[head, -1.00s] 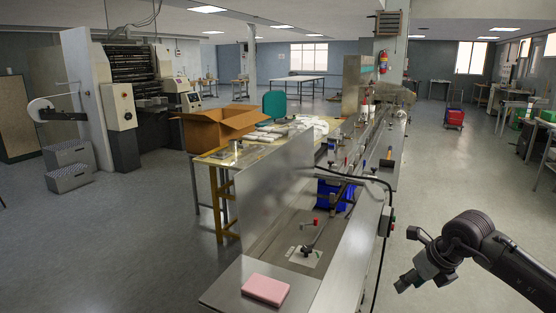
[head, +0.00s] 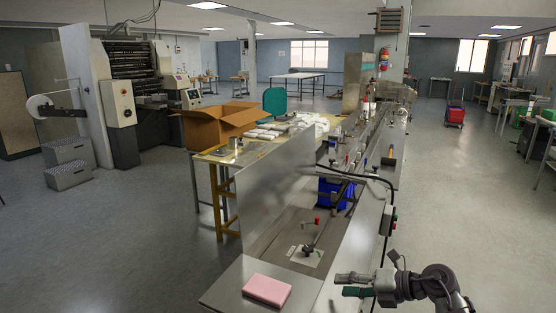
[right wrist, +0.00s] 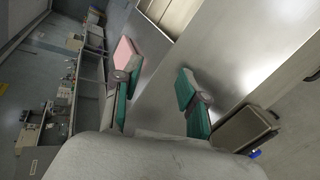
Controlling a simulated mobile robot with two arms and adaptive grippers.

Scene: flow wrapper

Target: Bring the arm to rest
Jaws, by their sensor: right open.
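My right gripper (head: 344,285) is at the lower right of the head view, beside the near end of the flow wrapper, with its fingers pointing left. It also shows in the right wrist view (right wrist: 155,72), where its two green-padded fingers stand wide apart with nothing between them. The flow wrapper (head: 340,252) is a long metal machine running away from me. A pink block (head: 267,290) lies on its near end plate, to the left of my gripper and apart from it. My left gripper is not in view.
A tall metal panel (head: 272,198) stands along the wrapper's left side. A control box with buttons (head: 388,219) and a black cable are on its right side, just above my right arm. A table with an open cardboard box (head: 215,126) stands behind. The floor (head: 470,210) at the right is clear.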

